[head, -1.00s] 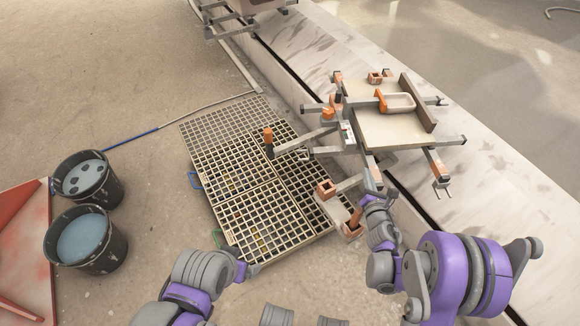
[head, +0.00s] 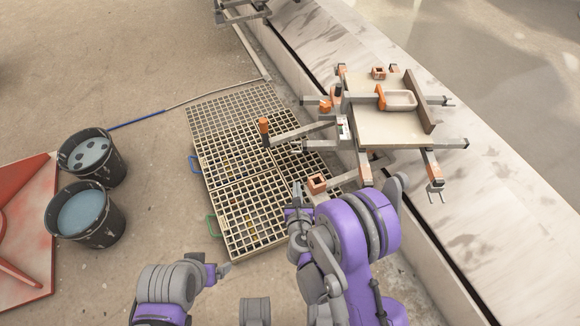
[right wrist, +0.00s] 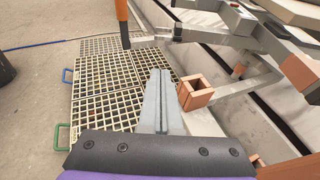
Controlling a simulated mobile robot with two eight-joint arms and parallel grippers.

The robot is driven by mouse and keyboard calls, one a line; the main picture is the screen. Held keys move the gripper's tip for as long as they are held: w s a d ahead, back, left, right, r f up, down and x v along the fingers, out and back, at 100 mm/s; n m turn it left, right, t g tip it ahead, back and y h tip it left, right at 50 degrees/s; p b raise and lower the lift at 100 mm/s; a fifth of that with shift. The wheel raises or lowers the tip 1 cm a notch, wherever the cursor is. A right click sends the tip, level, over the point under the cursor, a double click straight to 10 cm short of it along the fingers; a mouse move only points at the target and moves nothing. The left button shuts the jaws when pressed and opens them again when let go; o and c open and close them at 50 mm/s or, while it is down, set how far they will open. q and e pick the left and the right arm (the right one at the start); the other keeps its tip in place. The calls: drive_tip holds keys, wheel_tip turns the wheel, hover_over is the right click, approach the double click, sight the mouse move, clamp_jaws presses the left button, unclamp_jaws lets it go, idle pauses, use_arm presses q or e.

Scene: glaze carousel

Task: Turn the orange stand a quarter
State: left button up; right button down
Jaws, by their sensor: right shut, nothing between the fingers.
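The stand (head: 366,172) is a low frame of grey metal arms with orange parts, at the right of the head view, with a pale board (head: 380,124) on top. One arm reaches left and ends in an upright orange handle (head: 264,127); in the right wrist view the handle (right wrist: 122,18) is at the top. A square open orange block (head: 316,184) sits at the near left. My right gripper (head: 297,190) is shut and empty, just left of that block; in the right wrist view its fingers (right wrist: 161,98) are together. My left gripper (head: 226,267) is low, apart from the stand; its jaw state is unclear.
Pale grating panels (head: 230,205) lie on the floor beneath the handle. Two dark buckets (head: 105,236) stand at the left beside a red-and-white panel (head: 28,235). A pale ledge (head: 480,195) with a dark slot runs under the stand. Bare floor lies between buckets and grating.

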use_arm(q)
drive_tip(key=shift+w+p+v, duration=0.2)
drive_tip(key=shift+p+v, duration=0.65)
drive_tip(key=shift+v, duration=0.1)
drive_tip(key=shift+w+p+v, duration=0.2)
drive_tip(key=shift+p+v, duration=0.65)
drive_tip(key=shift+v, duration=0.05)
use_arm(e)
drive_tip(key=r+x, duration=0.1)
drive_tip(key=x, duration=1.2)
drive_tip(key=shift+w, duration=0.5)
use_arm(q)
drive_tip(key=shift+r, duration=0.2)
use_arm(e)
drive_tip(key=shift+w, duration=0.1)
